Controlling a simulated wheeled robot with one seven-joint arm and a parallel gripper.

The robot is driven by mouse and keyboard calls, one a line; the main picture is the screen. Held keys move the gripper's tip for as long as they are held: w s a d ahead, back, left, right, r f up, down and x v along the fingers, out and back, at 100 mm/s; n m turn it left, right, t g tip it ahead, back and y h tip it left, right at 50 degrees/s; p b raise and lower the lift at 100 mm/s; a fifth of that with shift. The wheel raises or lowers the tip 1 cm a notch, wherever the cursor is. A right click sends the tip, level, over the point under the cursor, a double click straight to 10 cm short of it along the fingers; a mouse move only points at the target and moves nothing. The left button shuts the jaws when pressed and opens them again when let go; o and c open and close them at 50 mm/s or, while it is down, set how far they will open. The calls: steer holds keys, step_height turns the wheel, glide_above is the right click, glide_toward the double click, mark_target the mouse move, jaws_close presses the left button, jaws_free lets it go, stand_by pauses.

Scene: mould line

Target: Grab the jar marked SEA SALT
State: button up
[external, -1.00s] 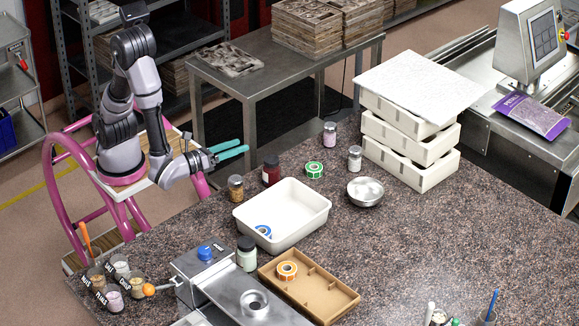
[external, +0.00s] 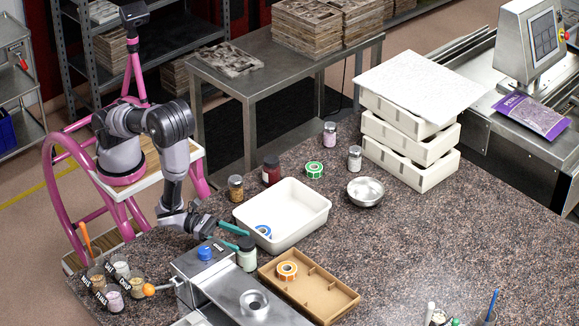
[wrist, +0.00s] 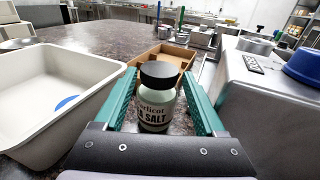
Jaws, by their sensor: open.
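The salt jar (wrist: 155,108) is pale green-white with a black lid, and its label shows "SALT" with the first word partly cut off. In the external view the jar (external: 247,258) stands upright on the speckled counter between the white tub and the steel machine. My gripper (wrist: 158,95) has green fingers, open, one on each side of the jar in the wrist view. In the external view my gripper (external: 238,238) is low, at the jar's upper part. I cannot tell whether either finger touches the jar.
The white tub (wrist: 97,72) is close on the left, with a blue tape roll inside. The steel machine with a blue knob (external: 205,252) is close on the right. A brown divided tray (external: 335,300) lies beyond the jar. Other jars (external: 236,188) stand behind the tub.

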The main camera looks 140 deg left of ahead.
mark_target(246, 242)
steer(key=shift+x, duration=1.85)
jaws_close()
steer(key=shift+r, duration=0.1)
